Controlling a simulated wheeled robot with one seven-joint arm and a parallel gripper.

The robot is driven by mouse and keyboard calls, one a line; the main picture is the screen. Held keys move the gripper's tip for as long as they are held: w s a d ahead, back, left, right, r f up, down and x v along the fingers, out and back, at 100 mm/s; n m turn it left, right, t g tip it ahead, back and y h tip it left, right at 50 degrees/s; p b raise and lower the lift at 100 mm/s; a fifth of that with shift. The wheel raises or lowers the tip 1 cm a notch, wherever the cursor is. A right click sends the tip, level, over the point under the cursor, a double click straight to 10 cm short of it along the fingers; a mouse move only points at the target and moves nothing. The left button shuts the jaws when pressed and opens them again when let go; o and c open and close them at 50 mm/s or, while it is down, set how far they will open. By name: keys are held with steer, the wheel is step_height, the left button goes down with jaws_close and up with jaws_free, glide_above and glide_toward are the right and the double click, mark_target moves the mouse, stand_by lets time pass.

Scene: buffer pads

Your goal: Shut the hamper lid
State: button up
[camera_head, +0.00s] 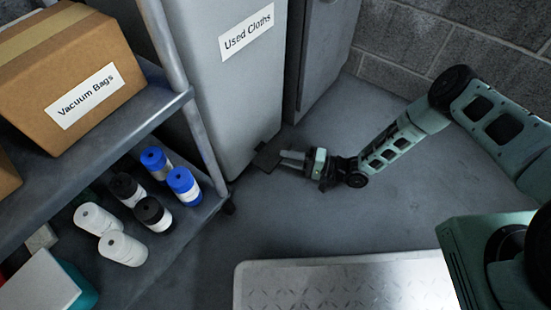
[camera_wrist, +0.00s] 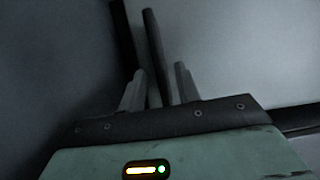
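The hamper (camera_head: 240,85) is a tall pale grey bin labelled "Used Cloths". Its top is cut off in the head view, so I cannot see the lid. A dark flat pedal-like piece (camera_head: 268,155) sticks out low at its front. My gripper (camera_head: 288,159) is low near the floor, pointing at that piece. In the wrist view, my gripper's fingers (camera_wrist: 160,82) are apart, with a thin dark bar (camera_wrist: 153,50) showing between them and gaps on both sides. I cannot tell whether they touch it.
A shelf rack (camera_head: 190,130) stands left, holding a "Vacuum Bags" box (camera_head: 70,75) and several rolls (camera_head: 155,162). A grey cabinet (camera_head: 322,50) is right of the hamper, before a block wall (camera_head: 420,35). A metal plate (camera_head: 345,285) lies in front. Floor around my arm is clear.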

mark_target(275, 155)
steer(key=shift+b+x, duration=0.6)
steer(key=shift+x, duration=1.7)
